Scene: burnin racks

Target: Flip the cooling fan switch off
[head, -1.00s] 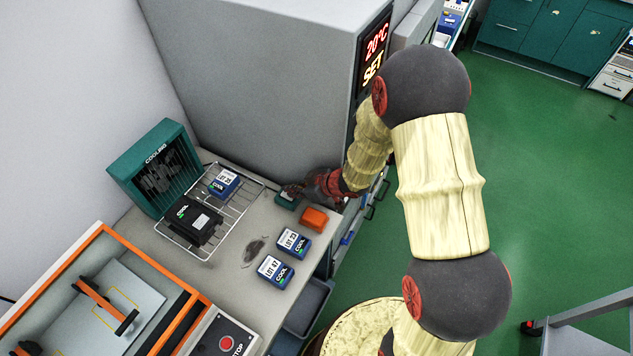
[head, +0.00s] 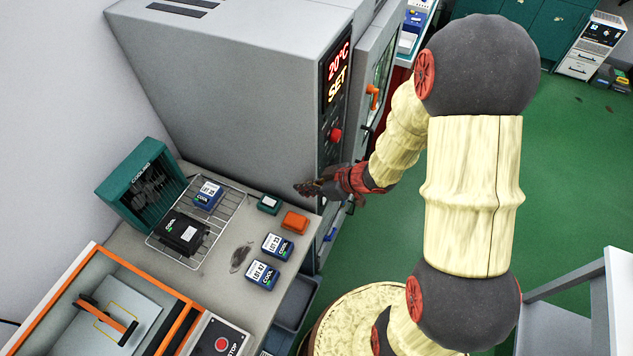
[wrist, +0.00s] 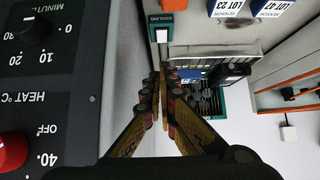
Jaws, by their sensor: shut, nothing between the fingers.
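The cooling switch is a small teal box (head: 269,203) with a pale rocker on top, on the bench beside the big grey oven. In the wrist view the box (wrist: 161,20) carries the word COOLING, and its white rocker (wrist: 161,36) is in plain sight. I cannot tell which way the rocker is tipped. The teal cooling fan (head: 143,185) stands at the back left of the bench, behind a wire rack. My gripper (head: 299,188) is shut and empty, to the right of the switch and apart from it. Its fingertips (wrist: 163,76) meet in the wrist view.
The grey oven (head: 235,90) stands close behind my gripper; its knob panel fills the wrist view's left. An orange box (head: 295,222) sits near the switch. Two blue lot modules (head: 277,245) lie in front. The wire rack (head: 231,212) holds a blue and a black module.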

